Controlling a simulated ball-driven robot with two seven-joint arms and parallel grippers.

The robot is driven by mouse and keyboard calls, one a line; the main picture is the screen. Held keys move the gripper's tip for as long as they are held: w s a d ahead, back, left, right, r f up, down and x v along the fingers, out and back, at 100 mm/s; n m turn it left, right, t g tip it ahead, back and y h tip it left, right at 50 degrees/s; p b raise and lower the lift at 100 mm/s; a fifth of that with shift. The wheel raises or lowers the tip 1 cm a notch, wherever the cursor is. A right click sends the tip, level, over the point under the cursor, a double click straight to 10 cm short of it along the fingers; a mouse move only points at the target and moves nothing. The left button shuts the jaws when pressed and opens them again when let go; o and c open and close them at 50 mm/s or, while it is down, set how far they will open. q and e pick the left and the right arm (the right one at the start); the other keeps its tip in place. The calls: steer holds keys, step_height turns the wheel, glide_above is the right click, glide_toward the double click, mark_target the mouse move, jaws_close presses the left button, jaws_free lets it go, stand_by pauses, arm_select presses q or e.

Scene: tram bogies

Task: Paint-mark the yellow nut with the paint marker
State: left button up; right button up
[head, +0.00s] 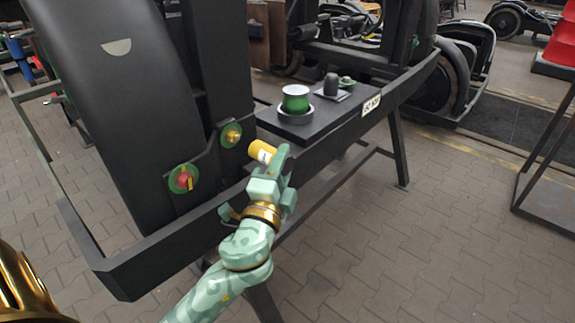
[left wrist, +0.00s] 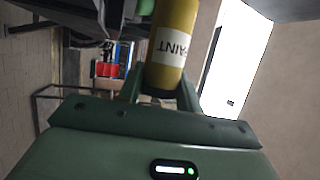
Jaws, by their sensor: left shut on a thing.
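The yellow nut (head: 232,135) sits on a round green disc on the dark bogie frame. A red nut (head: 184,179) with a yellow bar across its green disc is lower left of it. My left gripper (head: 273,168) is shut on the yellow paint marker (head: 261,151), whose end points up and left toward the yellow nut, with a small gap between them in the picture. In the left wrist view the paint marker (left wrist: 172,45) stands between the fingers, its white label reading PAINT. Its tip is not visible there. My right gripper is not in view.
The dark bogie frame (head: 350,122) runs behind my left gripper, with a labelled plate. Open paved floor (head: 440,240) lies to the right. A red stack (head: 562,40) stands far right.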

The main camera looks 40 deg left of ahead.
mark_target(259, 160)
arm_select(q)
steer(key=shift+w+a+p, duration=0.2)
steer(key=shift+a+p, duration=0.15)
steer(key=shift+a, duration=2.4)
steer(key=shift+a, duration=0.15)
steer(key=shift+s+d, duration=0.2)
steer(key=shift+d, duration=2.75)
